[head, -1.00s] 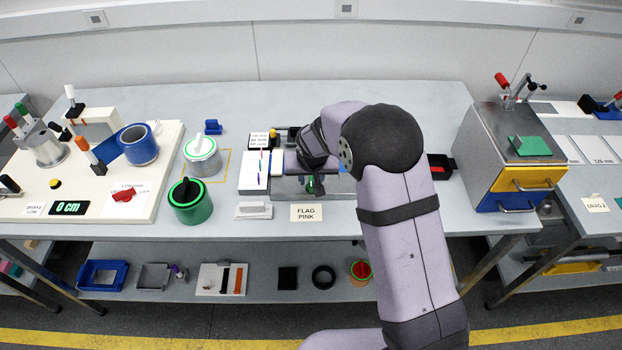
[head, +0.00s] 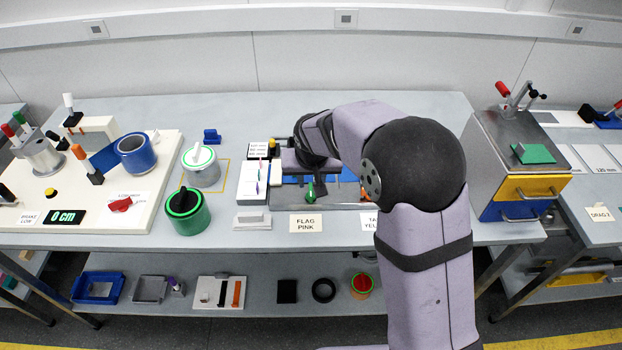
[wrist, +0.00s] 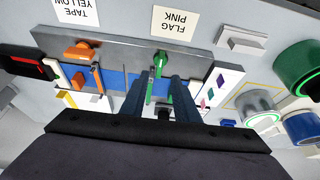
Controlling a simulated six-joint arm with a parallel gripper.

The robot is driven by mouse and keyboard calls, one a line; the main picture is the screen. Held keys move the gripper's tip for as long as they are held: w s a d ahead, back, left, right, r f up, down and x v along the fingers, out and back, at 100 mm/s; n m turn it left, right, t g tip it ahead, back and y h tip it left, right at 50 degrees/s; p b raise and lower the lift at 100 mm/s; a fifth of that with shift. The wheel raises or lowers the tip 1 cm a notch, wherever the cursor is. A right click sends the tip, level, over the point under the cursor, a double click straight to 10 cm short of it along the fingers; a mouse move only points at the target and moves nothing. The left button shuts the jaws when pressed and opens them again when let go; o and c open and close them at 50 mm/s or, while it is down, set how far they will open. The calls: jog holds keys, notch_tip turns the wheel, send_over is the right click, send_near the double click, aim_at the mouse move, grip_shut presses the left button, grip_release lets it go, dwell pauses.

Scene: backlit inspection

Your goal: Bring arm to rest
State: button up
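My gripper (wrist: 157,85) hangs over the grey tray with a blue bed on the middle bench. In the wrist view its two dark fingers stand apart, with nothing visibly clamped between them. A green-handled tool (wrist: 160,62) stands upright in the tray just beyond the fingertips; its green handle also shows in the head view (head: 310,191). The tray (head: 338,199) also holds an orange-handled tool (wrist: 80,50). In the head view my wrist and forearm hide the fingers and part of the tray's back.
A white block with coloured pens (head: 253,186) stands left of the tray. A grey drawer cabinet (head: 520,150) stands right. The label "FLAG PINK" (head: 306,223) lies in front.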

jog(key=s+f+n+g, duration=0.1)
jog(key=s, duration=0.2)
jog(key=s+d+f+n+g, duration=0.1)
jog(key=s+f, duration=0.1)
jog(key=s, duration=0.1)
jog(key=s+d+f+n+g, duration=0.1)
jog(key=s+f, duration=0.1)
jog(key=s, duration=0.1)
jog(key=shift+d+f+h, duration=0.15)
jog(key=shift+f+h, duration=0.05)
jog(key=shift+h, duration=0.1)
jog(key=s+d+g, duration=0.1)
jog(key=s+d, duration=0.2)
jog(key=s, duration=0.4)
jog(key=s+d+m+g, duration=0.1)
jog(key=s+d, duration=0.1)
jog(key=s, duration=0.5)
jog(key=s+d+g, duration=0.1)
jog(key=s+d, duration=0.2)
jog(key=s, duration=0.3)
jog(key=shift+w+d+r+m+t, duration=0.25)
jog(key=shift+d+r+m, duration=0.1)
jog(key=shift+d+r, duration=0.3)
jog(key=shift+w+d+r+m+t, duration=0.2)
jog(key=shift+d+r+m, duration=0.25)
jog(key=shift+r, duration=0.25)
jog(key=shift+w+d+r+m+t, duration=0.3)
jog(key=shift+d+r, duration=0.25)
jog(key=shift+r, duration=0.15)
